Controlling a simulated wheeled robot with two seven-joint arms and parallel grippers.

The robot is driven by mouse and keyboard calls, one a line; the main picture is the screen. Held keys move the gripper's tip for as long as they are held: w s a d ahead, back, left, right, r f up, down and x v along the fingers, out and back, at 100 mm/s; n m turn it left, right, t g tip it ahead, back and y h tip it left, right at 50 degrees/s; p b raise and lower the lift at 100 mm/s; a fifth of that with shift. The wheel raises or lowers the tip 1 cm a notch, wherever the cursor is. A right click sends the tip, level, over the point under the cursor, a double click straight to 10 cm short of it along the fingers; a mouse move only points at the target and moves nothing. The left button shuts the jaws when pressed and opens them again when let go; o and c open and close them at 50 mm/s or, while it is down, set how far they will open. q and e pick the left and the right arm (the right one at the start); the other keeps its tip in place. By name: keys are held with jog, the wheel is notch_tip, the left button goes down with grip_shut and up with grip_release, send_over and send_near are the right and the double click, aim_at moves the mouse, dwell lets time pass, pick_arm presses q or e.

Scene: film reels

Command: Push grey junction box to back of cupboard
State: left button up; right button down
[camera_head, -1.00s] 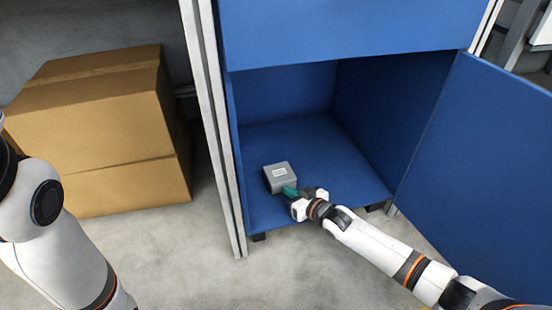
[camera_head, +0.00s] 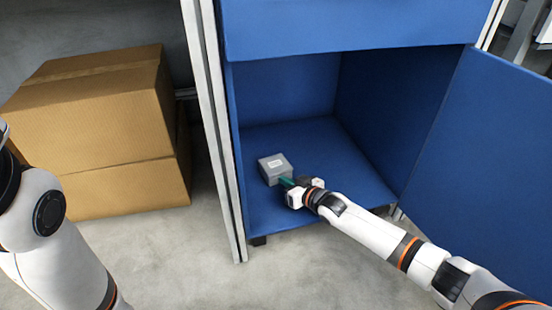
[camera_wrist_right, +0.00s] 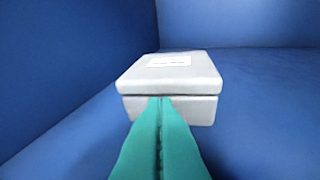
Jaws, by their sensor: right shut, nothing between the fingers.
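The grey junction box (camera_head: 272,165) sits on the floor of the blue cupboard (camera_head: 352,165), left of its middle, with bare floor behind it. A white label lies on its lid. My right gripper (camera_head: 286,182) reaches in through the open front. Its green fingers are shut and empty, with their tips at the front face of the box. In the right wrist view the box (camera_wrist_right: 171,82) is straight ahead of the closed fingertips (camera_wrist_right: 161,100); they appear to touch its front. My left arm shows at the left edge, but its gripper is out of view.
The cupboard door (camera_head: 482,180) stands open on the right. A grey post (camera_head: 213,130) runs along the cupboard's left side, close to the box. Cardboard boxes (camera_head: 100,110) stand to the left. The cupboard floor behind and right of the junction box is clear.

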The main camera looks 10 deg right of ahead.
aim_at(285, 174)
jog(key=shift+w+b, duration=1.1)
jog(key=shift+w, duration=0.85)
jog(key=shift+w+a, duration=0.1)
jog(key=shift+w, duration=1.35)
jog(key=shift+w+a+f, duration=0.1)
jog(key=shift+w+a, duration=0.05)
jog(key=shift+w, duration=1.3)
jog(key=shift+w+f, duration=0.2)
jog(key=shift+w, duration=0.25)
jog(key=s+r+p, duration=0.1)
jog(key=p, duration=0.2)
jog(key=shift+s+r, duration=0.1)
jog(key=shift+s, duration=0.05)
jog(key=s+p, duration=0.1)
jog(key=p, duration=0.1)
jog(key=s+r+p, duration=0.1)
jog(key=p, duration=0.2)
jog(key=s+r+p, duration=0.1)
jog(key=p, duration=0.1)
jog(key=shift+s, duration=0.4)
jog(key=shift+f, duration=0.1)
